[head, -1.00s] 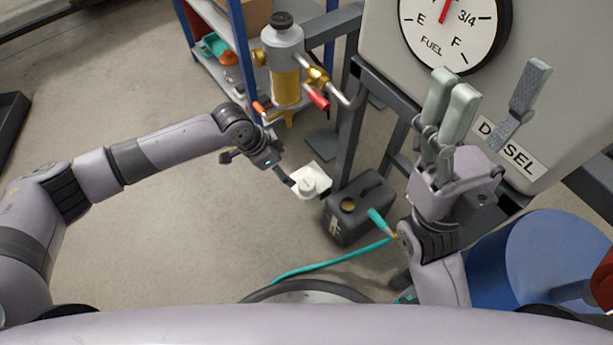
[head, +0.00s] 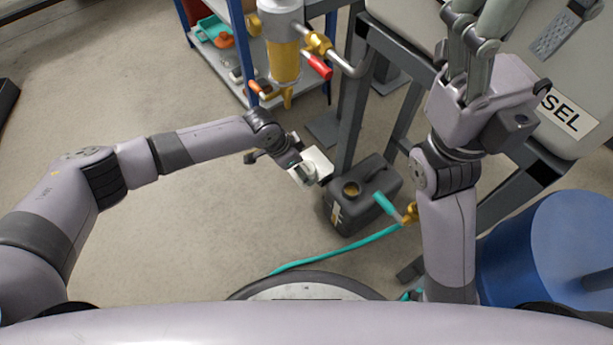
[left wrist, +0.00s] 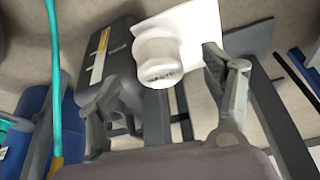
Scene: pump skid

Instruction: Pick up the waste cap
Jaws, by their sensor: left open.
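The waste cap (left wrist: 158,55) is a white round cap with small dark lettering. It stands on a white square plate (left wrist: 207,22) in the left wrist view. In the head view the plate (head: 318,160) shows beside my left gripper (head: 309,178), which partly hides the cap. In the left wrist view the open left gripper (left wrist: 160,70) has one finger on each side of the cap, apart from it. My right gripper (head: 515,35) is raised at the upper right, fingers spread and empty, its tips cut off by the frame.
A black canister (head: 360,200) with a gold opening stands right of the cap. A teal hose (head: 340,252) runs along the floor. A grey metal frame (head: 352,110) rises behind. A blue drum (head: 555,250) is at right.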

